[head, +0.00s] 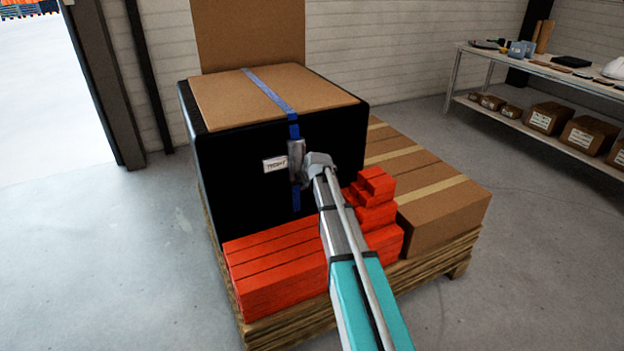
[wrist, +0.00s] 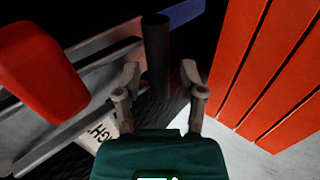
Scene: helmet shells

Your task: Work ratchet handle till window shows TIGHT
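The ratchet (head: 296,160) is a grey metal body on the blue strap (head: 266,90), on the front of the black crate. The white label window (head: 275,164) beside it appears to read TIGHT; the wrist view shows its letters "GH" (wrist: 101,138). My gripper (wrist: 158,72) is open at the ratchet, its two fingers apart. A dark upright cylinder (wrist: 157,45) shows between and beyond the fingertips, without clear contact. A red rounded part (wrist: 42,72) lies by the grey metal at the left; I cannot tell for sure whether it is the handle's grip. My arm partly hides the ratchet's right side.
The black crate (head: 235,185) stands on a wooden pallet (head: 455,270) with stacked red blocks (head: 275,270) in front and cardboard boxes (head: 440,205) at right. Red blocks (wrist: 262,65) are close right of my gripper. A shelf table (head: 550,70) stands at the back right. The surrounding floor is clear.

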